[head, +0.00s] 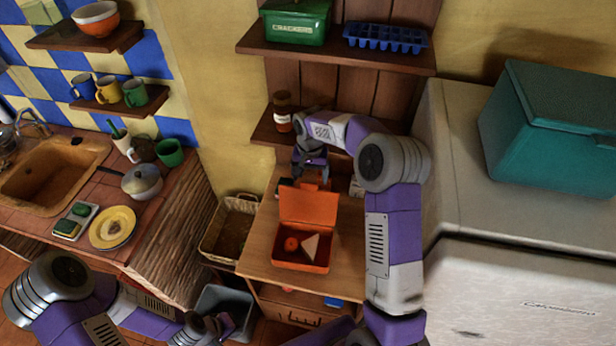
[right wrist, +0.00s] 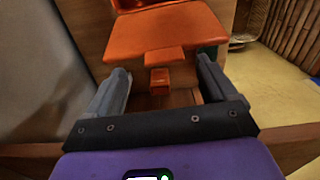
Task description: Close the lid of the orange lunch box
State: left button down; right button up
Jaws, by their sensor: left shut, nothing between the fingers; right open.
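The orange lunch box (head: 301,267) sits on the small wooden table, with its lid (head: 308,208) standing up, open, at the back. A round reddish item and a pale triangular piece lie inside. My right gripper (head: 311,180) is behind the lid's upper edge, open. In the right wrist view, the lid (right wrist: 166,32) and its tab lie just beyond and between the spread fingers (right wrist: 163,85); I cannot tell whether they touch. My left gripper (head: 208,332) is shut and empty, low at the left, away from the box.
A wicker basket (head: 218,246) and a grey bin (head: 225,300) stand left of the wooden table (head: 262,236). A brown jar (head: 282,112) is on the low shelf near my right wrist. A fridge (head: 480,220) flanks the right side.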

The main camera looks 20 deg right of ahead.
aim_at(309, 184)
jog(key=f, duration=0.3)
jog(key=shift+w, duration=0.4)
jog(key=shift+f, duration=0.35)
jog(key=shift+s+f, duration=0.1)
jog(key=shift+s, duration=0.05)
jog(key=c, duration=1.5)
